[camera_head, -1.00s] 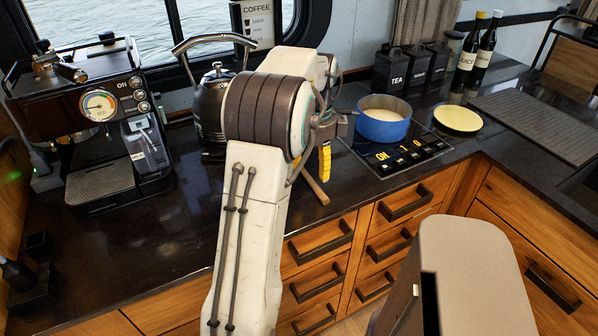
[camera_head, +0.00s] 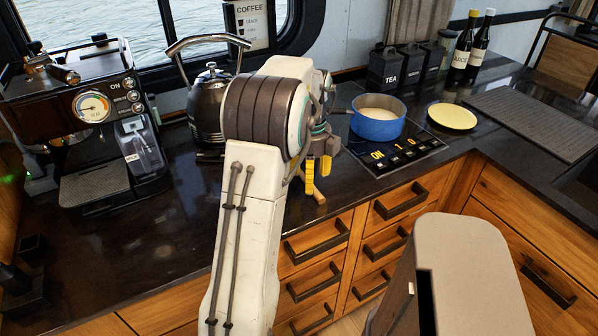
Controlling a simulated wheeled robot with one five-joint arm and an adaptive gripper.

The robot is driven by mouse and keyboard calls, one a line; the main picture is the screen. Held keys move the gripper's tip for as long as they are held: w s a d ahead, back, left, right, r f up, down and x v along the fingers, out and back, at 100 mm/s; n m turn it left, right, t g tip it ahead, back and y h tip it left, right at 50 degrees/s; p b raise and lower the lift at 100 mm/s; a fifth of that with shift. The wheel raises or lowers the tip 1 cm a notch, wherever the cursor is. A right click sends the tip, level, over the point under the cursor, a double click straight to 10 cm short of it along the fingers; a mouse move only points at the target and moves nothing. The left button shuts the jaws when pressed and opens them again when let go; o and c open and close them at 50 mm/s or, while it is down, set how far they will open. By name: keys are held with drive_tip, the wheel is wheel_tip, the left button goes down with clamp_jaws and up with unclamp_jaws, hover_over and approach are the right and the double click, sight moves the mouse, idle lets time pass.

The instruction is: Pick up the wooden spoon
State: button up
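The wooden spoon (camera_head: 319,197) lies on the dark counter near its front edge. Only a short end of its light wood handle shows; the rest is hidden behind my arm and gripper. My gripper (camera_head: 318,172) points down just above that end. Its two yellow-padded fingers show a gap between them, so it looks open. I cannot tell whether the fingers touch the spoon.
A blue pot (camera_head: 378,122) with pale contents stands on the hob (camera_head: 396,152) to the right, near a yellow plate (camera_head: 452,116). A black kettle (camera_head: 206,108) and a coffee machine (camera_head: 95,125) stand left. Wooden drawers (camera_head: 318,240) are below. The front-left counter is mostly clear.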

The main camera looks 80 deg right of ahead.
drive_tip(key=shift+s+d+f, duration=0.1)
drive_tip(key=shift+f, duration=0.95)
drive_tip(key=shift+d+f, duration=0.1)
drive_tip(key=shift+f, duration=0.9)
drive_tip(key=shift+c, duration=0.3)
drive_tip(key=c, duration=1)
